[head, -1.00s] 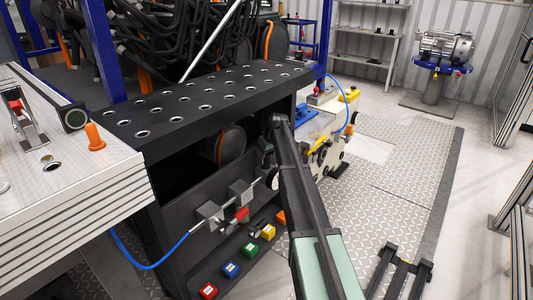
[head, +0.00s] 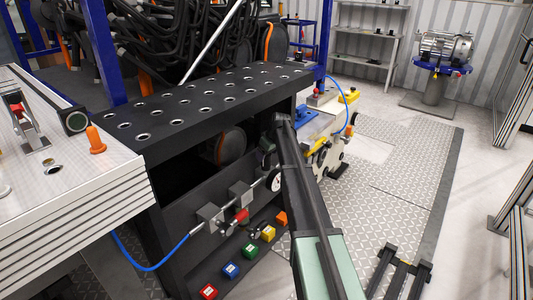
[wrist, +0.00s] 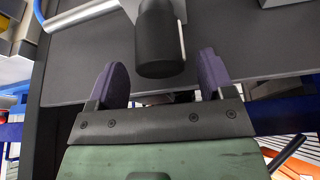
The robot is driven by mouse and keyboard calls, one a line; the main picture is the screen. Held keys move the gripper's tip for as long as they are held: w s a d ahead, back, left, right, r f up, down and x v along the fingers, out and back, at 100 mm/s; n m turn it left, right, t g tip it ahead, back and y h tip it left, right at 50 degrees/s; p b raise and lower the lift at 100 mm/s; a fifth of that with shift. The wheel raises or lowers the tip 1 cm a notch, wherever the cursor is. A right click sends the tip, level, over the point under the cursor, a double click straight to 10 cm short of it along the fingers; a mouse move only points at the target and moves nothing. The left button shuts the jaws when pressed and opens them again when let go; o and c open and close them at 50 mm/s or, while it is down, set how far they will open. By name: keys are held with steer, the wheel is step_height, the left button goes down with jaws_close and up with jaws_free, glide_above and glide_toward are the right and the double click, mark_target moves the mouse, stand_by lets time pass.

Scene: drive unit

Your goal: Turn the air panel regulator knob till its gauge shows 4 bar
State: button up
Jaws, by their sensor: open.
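In the wrist view my gripper (wrist: 161,76) is open, with one purple-grey finger on each side of a black cylindrical knob (wrist: 159,42). The knob's end lies between the fingers, with a visible gap on both sides. In the head view a round white-faced gauge (head: 274,180) shows on the dark front panel (head: 190,183), just left of my arm. Its face is too small to read. My arm hides the panel to the right of the gauge, and the fingers cannot be made out in the head view.
A valve with a red handle (head: 241,215) and a blue hose (head: 160,267) are on the panel left of the gauge. Several coloured blocks (head: 250,250) sit below. A perforated black bench top (head: 190,105) overhangs the panel.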

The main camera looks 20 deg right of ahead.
steer(key=p+v, duration=0.8)
steer(key=v, duration=0.1)
steer(key=shift+r, duration=0.4)
steer(key=shift+s, duration=0.15)
steer(key=s+a+m+g+h, duration=0.1)
steer(key=s+a+m, duration=0.1)
steer(key=s+a, duration=0.85)
steer(key=s+a+f+m+g, duration=0.15)
steer(key=s+a, duration=0.45)
steer(key=s, duration=0.9)
steer(key=s+a+m+g+h, duration=0.1)
steer(key=s+a+g, duration=0.1)
steer(key=s+a, duration=0.85)
step_height(320, 180, up, 13)
steer(key=d+p, duration=0.1)
steer(key=p, duration=1.2)
steer(key=shift+s, duration=0.2)
steer(key=shift+d, duration=0.1)
